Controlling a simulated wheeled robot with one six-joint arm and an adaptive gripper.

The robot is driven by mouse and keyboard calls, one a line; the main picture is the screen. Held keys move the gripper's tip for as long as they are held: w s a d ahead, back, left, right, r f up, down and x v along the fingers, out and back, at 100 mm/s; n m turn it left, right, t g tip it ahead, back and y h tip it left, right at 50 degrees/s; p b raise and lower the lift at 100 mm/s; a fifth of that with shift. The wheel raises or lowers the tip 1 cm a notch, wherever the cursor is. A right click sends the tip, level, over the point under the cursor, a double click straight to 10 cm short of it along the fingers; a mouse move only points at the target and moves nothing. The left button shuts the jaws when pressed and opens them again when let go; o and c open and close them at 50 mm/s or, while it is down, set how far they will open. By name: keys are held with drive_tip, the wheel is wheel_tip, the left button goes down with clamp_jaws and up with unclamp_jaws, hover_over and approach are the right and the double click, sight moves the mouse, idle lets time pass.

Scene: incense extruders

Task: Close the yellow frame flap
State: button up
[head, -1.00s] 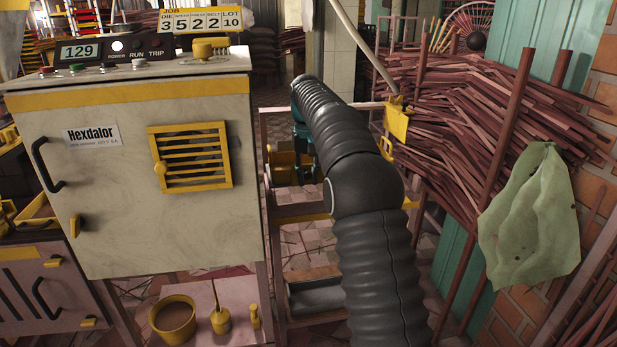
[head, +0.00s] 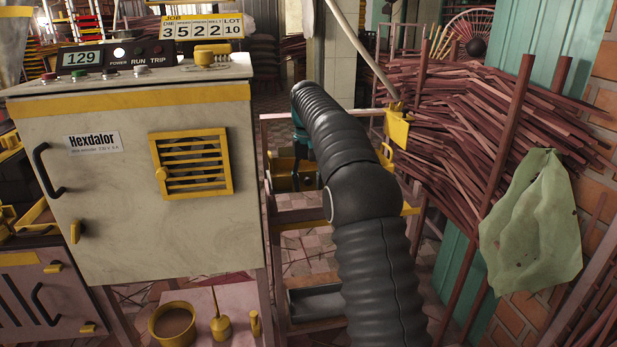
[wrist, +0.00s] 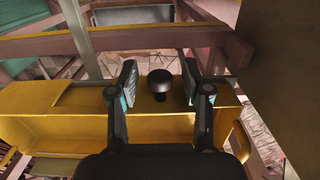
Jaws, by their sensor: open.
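A yellow panel (wrist: 160,107) with a round black knob (wrist: 160,82) spans the wrist view; it appears to be the flap. My gripper (wrist: 158,77) is open, with one finger on each side of the knob. A gap shows between the knob and each fingertip. In the head view, the yellow parts (head: 285,174) sit low in the pinkish frame (head: 310,215), behind my arm. My arm partly hides them, and I cannot tell there how far the flap stands open.
A beige cabinet (head: 110,230) with a yellow louvred vent (head: 190,163) stands left of my arm. Stacked brown sticks (head: 470,120) and a green cloth (head: 530,225) are at right. A yellow pot (head: 173,322) stands low in front. A brown bar (wrist: 130,42) crosses beyond the knob.

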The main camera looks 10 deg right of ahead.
drive_tip(key=r, duration=0.6)
drive_tip(key=shift+w+r, duration=0.2)
drive_tip(key=shift+w, duration=0.05)
drive_tip(key=shift+s+r, duration=0.1)
drive_tip(key=shift+r, duration=0.35)
drive_tip(key=shift+s+r, duration=0.15)
drive_tip(key=shift+r, duration=0.15)
drive_tip(key=s+r+t, duration=0.2)
drive_tip(key=s+r, duration=0.1)
drive_tip(key=s, duration=0.6)
drive_tip(key=s+r+t, duration=0.1)
drive_tip(key=s+r, duration=0.3)
drive_tip(key=s, duration=0.5)
drive_tip(key=s+f+t, duration=0.1)
drive_tip(key=s+f, duration=0.7)
drive_tip(key=s, duration=0.4)
drive_tip(key=s+f+t, duration=0.2)
drive_tip(key=s+f, duration=0.6)
drive_tip(key=s, duration=0.5)
drive_tip(key=shift+f, duration=0.35)
drive_tip(key=shift+d, duration=0.1)
